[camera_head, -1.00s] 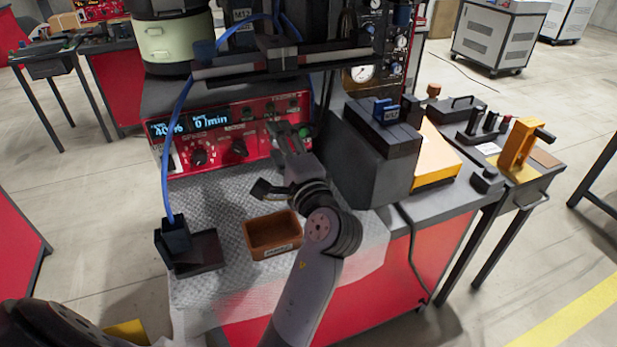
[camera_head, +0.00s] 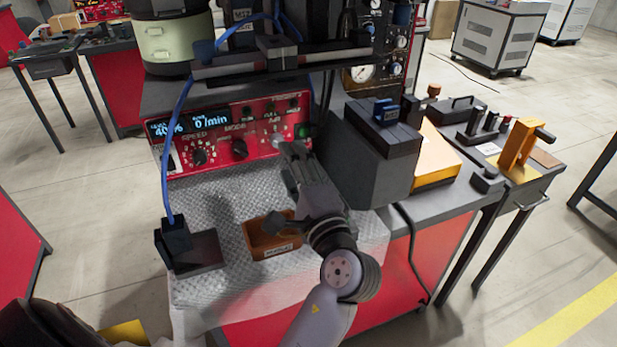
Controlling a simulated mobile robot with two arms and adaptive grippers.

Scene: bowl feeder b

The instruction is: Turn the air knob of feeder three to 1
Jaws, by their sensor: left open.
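The red control panel (camera_head: 222,165) stands at the back of the bench, with a lit display (camera_head: 188,124) that reads 40% and 0 /min. It carries a black speed knob (camera_head: 199,157) and a black mode knob (camera_head: 239,149). The air label (camera_head: 276,128) is at the panel's right part. The air knob is largely hidden behind my left gripper (camera_head: 286,152), so its setting cannot be read. The left gripper is open, with its fingertips right in front of that spot. I cannot tell whether they touch the knob. My right gripper is not in view.
A brown bin (camera_head: 266,246) sits under my left wrist on the textured mat. A dark block with a blue hose (camera_head: 176,150) stands to the left. A grey box (camera_head: 372,165) stands close to the right of the gripper. A rail (camera_head: 285,62) crosses above the panel.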

